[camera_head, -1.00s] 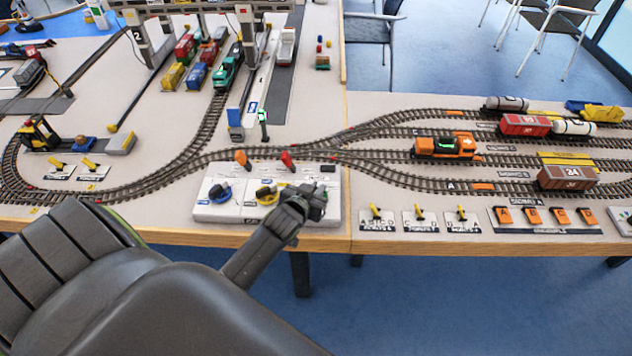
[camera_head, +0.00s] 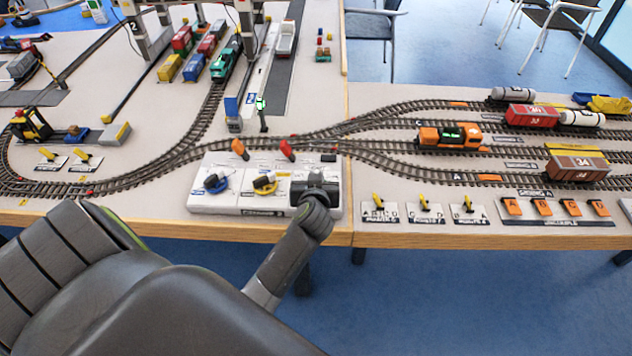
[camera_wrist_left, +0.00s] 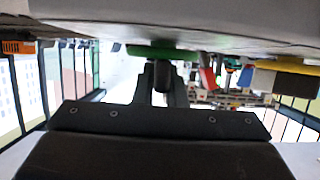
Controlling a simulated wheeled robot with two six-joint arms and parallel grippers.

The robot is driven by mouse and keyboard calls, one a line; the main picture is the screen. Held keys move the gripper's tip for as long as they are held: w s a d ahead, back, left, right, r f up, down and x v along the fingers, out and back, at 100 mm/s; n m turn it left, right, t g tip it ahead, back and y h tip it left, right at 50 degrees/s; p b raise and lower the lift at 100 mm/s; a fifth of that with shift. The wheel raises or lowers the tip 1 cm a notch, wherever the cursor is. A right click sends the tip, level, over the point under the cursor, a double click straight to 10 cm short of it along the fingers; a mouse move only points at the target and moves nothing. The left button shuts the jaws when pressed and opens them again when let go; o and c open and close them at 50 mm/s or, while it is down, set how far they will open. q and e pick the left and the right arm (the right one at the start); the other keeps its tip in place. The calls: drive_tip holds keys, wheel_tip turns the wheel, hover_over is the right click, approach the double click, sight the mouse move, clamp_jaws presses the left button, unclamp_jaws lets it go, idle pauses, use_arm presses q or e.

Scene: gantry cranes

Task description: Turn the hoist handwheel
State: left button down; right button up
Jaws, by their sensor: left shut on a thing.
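The white control panel (camera_head: 243,209) stands at the near table edge. It carries a blue handwheel (camera_head: 215,184) and a yellow handwheel (camera_head: 265,184). My left gripper (camera_head: 316,188) is over the right end of the panel and hides what is beneath it. In the left wrist view the gripper (camera_wrist_left: 162,76) is shut on a part at a green rim (camera_wrist_left: 165,52), apparently a third, green handwheel on the panel. The grasped part is mostly hidden by the fingers. I cannot read which wheel is marked hoist. My right gripper is not in view.
Tracks, an orange locomotive (camera_head: 447,136) and wagons lie to the right. Crane legs (camera_head: 235,112) rise behind. Small yellow switches (camera_head: 424,203) line the right table's front.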

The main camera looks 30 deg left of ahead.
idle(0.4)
use_arm(q)
drive_tip(key=c, duration=1.5)
unclamp_jaws()
